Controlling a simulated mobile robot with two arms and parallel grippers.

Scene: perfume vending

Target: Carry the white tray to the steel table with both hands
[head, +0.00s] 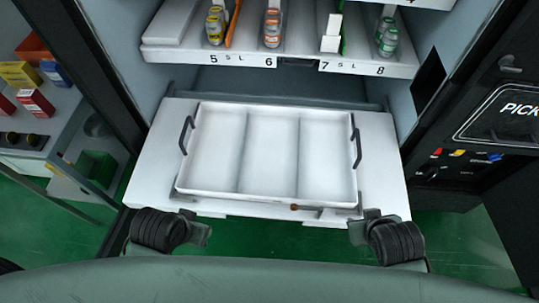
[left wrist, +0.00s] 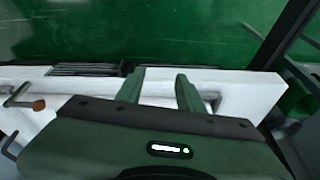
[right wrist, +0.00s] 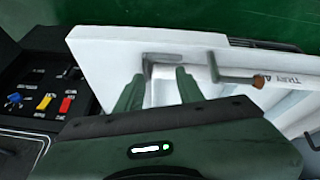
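The white tray (head: 270,150) has three shallow compartments and lies flat on a white pull-out shelf (head: 395,175) in the machine. It has a dark handle on its left side (head: 187,134) and another on its right (head: 356,141). My left gripper (head: 203,230) is in front of the shelf's left part, below the tray's near left corner. My right gripper (head: 366,218) is near the tray's front right corner. Both look empty. The left fingers (left wrist: 158,76) and right fingers (right wrist: 158,76) stand apart in the wrist views. I cannot make out a steel table.
Above the tray, a product shelf (head: 222,57) holds small bottles and boxes. A small lever with a reddish knob (head: 295,207) sits at the tray's front edge. Dark machine frames stand on both sides, with a control panel (head: 465,165) at right. Green floor (head: 460,240) is clear.

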